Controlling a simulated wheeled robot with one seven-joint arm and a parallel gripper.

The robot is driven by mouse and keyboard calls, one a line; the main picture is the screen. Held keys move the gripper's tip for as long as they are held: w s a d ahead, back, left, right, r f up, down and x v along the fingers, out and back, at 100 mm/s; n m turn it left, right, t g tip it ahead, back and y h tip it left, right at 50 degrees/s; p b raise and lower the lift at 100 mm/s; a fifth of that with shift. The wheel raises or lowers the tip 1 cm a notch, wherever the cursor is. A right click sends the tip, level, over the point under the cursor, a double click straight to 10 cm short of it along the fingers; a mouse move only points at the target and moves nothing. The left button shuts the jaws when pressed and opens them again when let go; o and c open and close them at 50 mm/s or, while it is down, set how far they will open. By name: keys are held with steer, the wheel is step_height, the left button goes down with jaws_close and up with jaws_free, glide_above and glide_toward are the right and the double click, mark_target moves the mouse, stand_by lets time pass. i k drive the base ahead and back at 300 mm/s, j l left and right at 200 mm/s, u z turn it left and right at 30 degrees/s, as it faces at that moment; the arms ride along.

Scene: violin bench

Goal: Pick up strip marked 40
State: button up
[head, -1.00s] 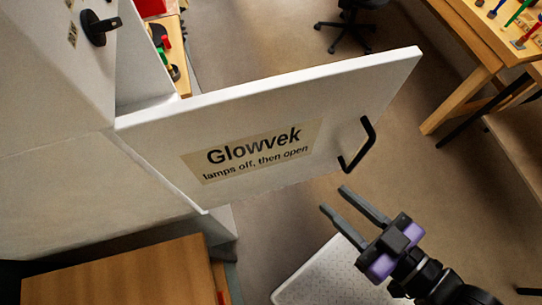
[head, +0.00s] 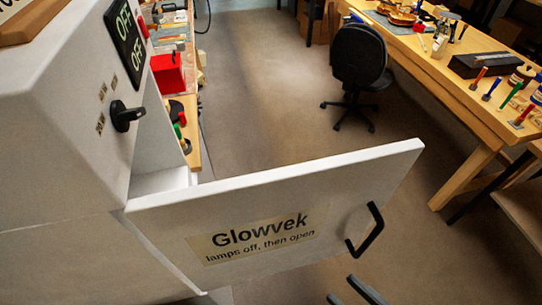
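No strip marked 40 can be made out in this view. The white cabinet (head: 60,150) at the left has its door (head: 370,180) swung open, labelled "Glowvek, lamps off, then open", with a black handle (head: 366,230). Only a narrow part of the cabinet's interior (head: 160,182) shows; the door hides the rest. My gripper (head: 342,287) shows only its two grey finger ends at the bottom edge, below the handle. The fingers are apart, with nothing seen between them.
The cabinet has a black rotary knob (head: 127,116) and a dark panel reading OFF twice (head: 125,38). A bench with a red box (head: 167,73) stands behind. A black chair (head: 358,65) and a workbench (head: 440,85) with tools are at the right. Open floor (head: 255,90) lies beyond the door.

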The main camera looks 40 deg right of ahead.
mark_target(178, 24)
steer(key=k+l, duration=0.1)
steer(key=l, duration=1.3)
steer(key=i+l, duration=0.15)
steer(key=l, duration=0.5)
steer(key=i+l, duration=0.95)
steer(key=i, duration=0.25)
steer(key=i+l, duration=0.15)
steer(key=i, duration=0.5)
steer(key=i+l, duration=0.1)
steer(key=i, duration=0.55)
steer(key=i+l+z, duration=0.1)
steer(key=i, duration=0.5)
steer(key=i+j, duration=0.15)
steer(key=i, duration=0.4)
steer(key=i+j, duration=0.15)
steer(key=i, duration=0.4)
steer(key=i+j, duration=0.15)
steer(key=i, duration=0.4)
steer(key=i+j, duration=0.15)
steer(key=i, duration=0.35)
